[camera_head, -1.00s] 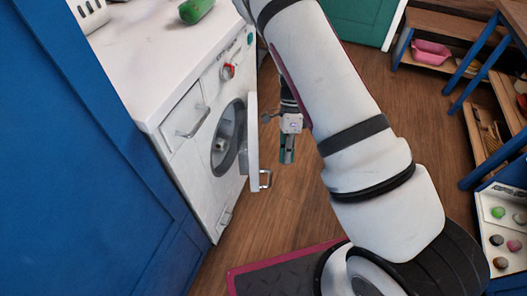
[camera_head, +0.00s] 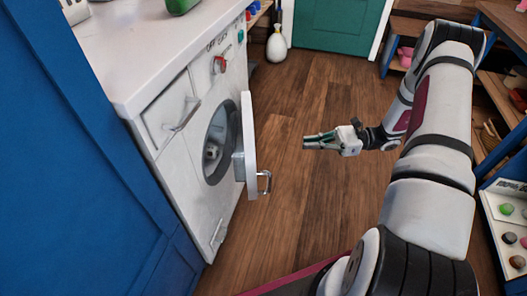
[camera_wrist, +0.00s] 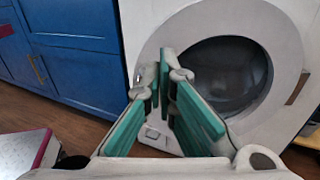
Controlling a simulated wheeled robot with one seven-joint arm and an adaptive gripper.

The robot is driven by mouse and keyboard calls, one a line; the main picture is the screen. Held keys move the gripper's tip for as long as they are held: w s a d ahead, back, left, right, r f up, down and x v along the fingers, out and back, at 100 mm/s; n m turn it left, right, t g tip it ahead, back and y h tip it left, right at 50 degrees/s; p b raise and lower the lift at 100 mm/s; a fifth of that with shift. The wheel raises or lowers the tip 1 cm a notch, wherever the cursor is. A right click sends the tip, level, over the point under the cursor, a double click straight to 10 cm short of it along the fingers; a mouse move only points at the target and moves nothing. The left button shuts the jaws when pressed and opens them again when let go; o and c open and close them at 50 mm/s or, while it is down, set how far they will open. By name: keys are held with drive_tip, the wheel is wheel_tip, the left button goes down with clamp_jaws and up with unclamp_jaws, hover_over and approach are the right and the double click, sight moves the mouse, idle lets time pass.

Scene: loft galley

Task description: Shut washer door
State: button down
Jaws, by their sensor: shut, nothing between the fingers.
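The washer (camera_head: 195,140) stands at left in the head view, a white front under a white counter. Its white door (camera_head: 248,145) stands open, swung out from the round dark opening (camera_head: 214,143), and is seen nearly edge-on. A metal handle (camera_head: 265,183) sticks out from the door's lower right. My gripper (camera_head: 306,142) is shut and empty, to the right of the door with a gap, its fingers pointing left toward it. In the wrist view its green-padded fingers are in front of a white ring around dark glass (camera_wrist: 225,75); whether this belongs to the door is unclear.
A blue cabinet (camera_head: 70,150) flanks the washer at left. Wooden floor (camera_head: 320,90) is clear around my gripper. A white bottle-shaped object (camera_head: 276,45) stands on the floor at the back. Shelves line the right side.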

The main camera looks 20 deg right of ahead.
drive_tip(key=b+x, duration=0.3)
drive_tip(key=x, duration=1)
drive_tip(key=shift+w+a+r, duration=0.2)
drive_tip(key=shift+a+r, duration=0.05)
drive_tip(key=shift+a, duration=0.15)
